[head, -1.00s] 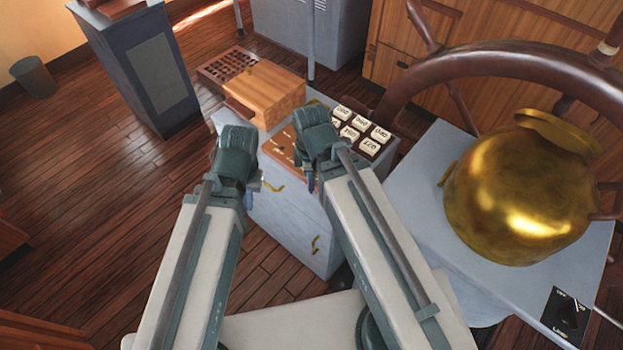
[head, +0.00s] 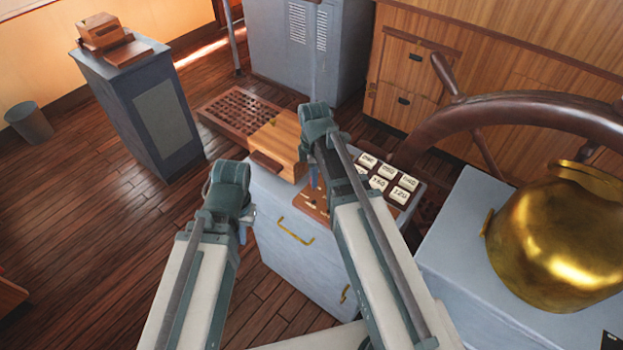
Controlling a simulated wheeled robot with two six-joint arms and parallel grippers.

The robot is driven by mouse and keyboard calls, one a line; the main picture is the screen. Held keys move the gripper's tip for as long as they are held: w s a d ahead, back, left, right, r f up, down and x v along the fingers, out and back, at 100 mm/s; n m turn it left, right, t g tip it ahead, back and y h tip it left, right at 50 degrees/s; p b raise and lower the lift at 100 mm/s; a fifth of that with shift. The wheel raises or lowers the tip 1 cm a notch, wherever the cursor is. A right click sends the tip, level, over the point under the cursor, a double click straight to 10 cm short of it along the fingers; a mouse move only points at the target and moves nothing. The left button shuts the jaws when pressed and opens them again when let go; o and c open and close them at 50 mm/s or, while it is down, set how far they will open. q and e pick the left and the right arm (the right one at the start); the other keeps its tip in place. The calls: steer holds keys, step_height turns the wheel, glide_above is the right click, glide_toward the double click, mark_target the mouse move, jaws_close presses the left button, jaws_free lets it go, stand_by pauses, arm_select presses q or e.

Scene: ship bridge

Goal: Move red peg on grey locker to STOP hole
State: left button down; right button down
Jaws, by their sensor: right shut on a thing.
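The low grey locker (head: 272,222) stands at the centre, with brass drawer handles. On its top lies a small brown wooden board (head: 308,204) with light markings, partly hidden by my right arm. No lettering such as STOP can be read on it. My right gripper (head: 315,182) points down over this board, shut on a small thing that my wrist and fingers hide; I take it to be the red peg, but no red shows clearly. My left gripper (head: 243,234) hangs left of the locker, in front of its side, apart from the board; its jaws are too small to judge.
A wooden box (head: 277,143) sits at the locker's far end, and a tray of white labelled blocks (head: 392,183) right of the board. A ship's wheel (head: 530,112) and a brass binnacle (head: 560,235) stand at right. Open floor lies left.

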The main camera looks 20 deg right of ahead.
steer(key=shift+f, duration=0.1)
steer(key=shift+f+b, duration=2.55)
steer(key=shift+b, duration=0.1)
steer(key=shift+f+b, duration=0.3)
steer(key=shift+f+b, duration=0.7)
steer(key=shift+f+b, duration=0.3)
steer(key=c, duration=0.6)
jaws_free()
steer(key=shift+r, duration=0.1)
